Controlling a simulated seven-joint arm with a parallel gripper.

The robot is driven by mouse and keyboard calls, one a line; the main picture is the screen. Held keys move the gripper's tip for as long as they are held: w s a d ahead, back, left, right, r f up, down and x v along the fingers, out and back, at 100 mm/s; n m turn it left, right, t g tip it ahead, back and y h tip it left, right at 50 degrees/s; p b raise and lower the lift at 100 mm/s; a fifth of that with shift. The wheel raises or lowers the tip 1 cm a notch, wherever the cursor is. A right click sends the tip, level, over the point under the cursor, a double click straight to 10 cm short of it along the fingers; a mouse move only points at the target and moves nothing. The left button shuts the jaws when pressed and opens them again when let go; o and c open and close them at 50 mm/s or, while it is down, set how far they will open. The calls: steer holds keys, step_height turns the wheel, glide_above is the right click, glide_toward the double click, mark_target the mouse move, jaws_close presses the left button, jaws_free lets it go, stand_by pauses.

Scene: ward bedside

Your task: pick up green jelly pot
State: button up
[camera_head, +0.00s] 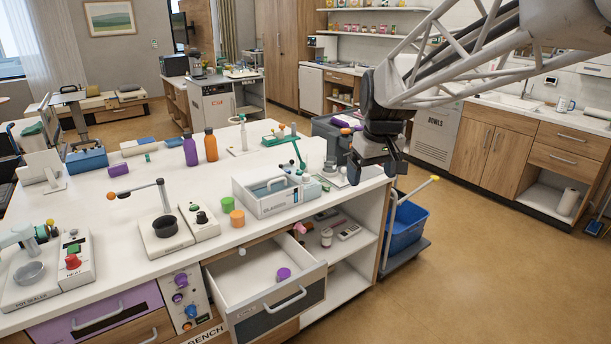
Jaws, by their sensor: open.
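A small green pot (227,204), which looks like the green jelly pot, stands on the white bench top (120,232). It is behind an orange pot (237,218) and left of a pale glasses tray (266,204). My gripper (373,168) hangs at the right end of the bench, well to the right of the green pot. It is open, and no object shows between its fingers. The glasses tray lies between the gripper and the pot.
An open drawer (238,312) below the pots holds a purple pot (284,273). A grey device with a black cup (166,226) stands left of the green pot. Purple (190,151) and orange (211,145) bottles stand behind. A blue bin (406,228) is right of the bench.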

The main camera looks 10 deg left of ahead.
steer(key=w+a+f+n, duration=0.3)
steer(key=w+a, duration=0.8)
steer(key=w, duration=0.1)
steer(key=n+g, duration=0.2)
steer(key=n, duration=0.4)
glide_above(227, 198)
steer(key=d, duration=0.2)
steer(key=shift+y, duration=0.3)
steer(key=f, duration=2)
steer(key=shift+s+a+f, duration=0.15)
steer(key=shift+a+f, duration=0.05)
steer(key=shift+f, duration=0.1)
steer(key=shift+a+f+n, duration=0.3)
steer(key=shift+a, duration=0.15)
steer(key=shift+f, duration=0.1)
steer(key=shift+a+f, duration=0.1)
steer(key=shift+f, duration=1.15)
